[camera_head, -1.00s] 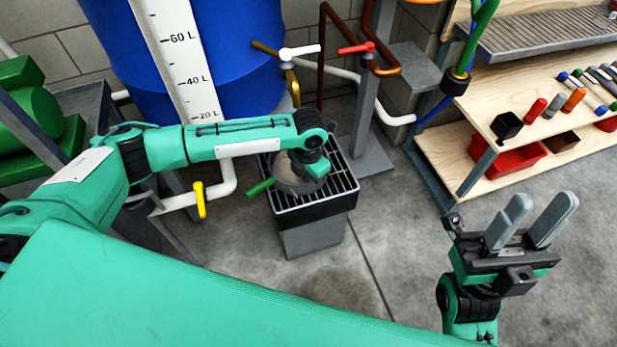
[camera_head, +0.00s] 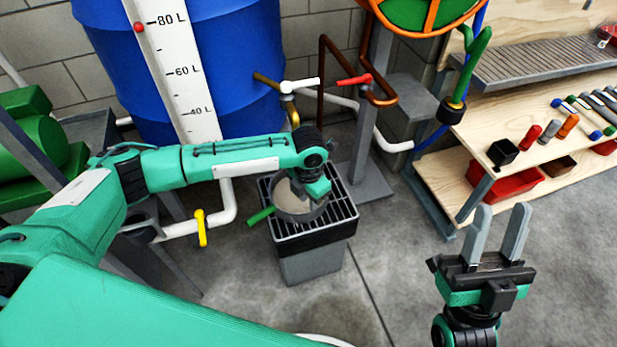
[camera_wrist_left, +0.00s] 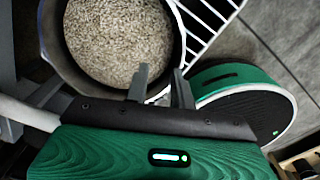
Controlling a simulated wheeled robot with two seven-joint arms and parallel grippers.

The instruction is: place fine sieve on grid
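The sieve (camera_head: 288,207), a grey round pan with a green handle (camera_head: 261,217), rests on the black grid (camera_head: 345,212) over a grey bin. In the left wrist view the sieve (camera_wrist_left: 52,45) holds pale grains and the grid (camera_wrist_left: 207,18) shows beside it. My left gripper (camera_wrist_left: 160,72) is at the sieve's rim, one finger over the grains and the other outside the wall. Its fingers stand apart. In the head view its fingertips are partly hidden. My right gripper (camera_head: 502,222) points up at lower right, open and empty.
A blue barrel (camera_head: 245,65) with a litre scale stands behind. Pipes with a red valve handle (camera_head: 354,80) and a yellow one (camera_head: 201,228) are near the grid. A wooden shelf (camera_head: 470,170) with tools and a red bin is at right. The floor between is clear.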

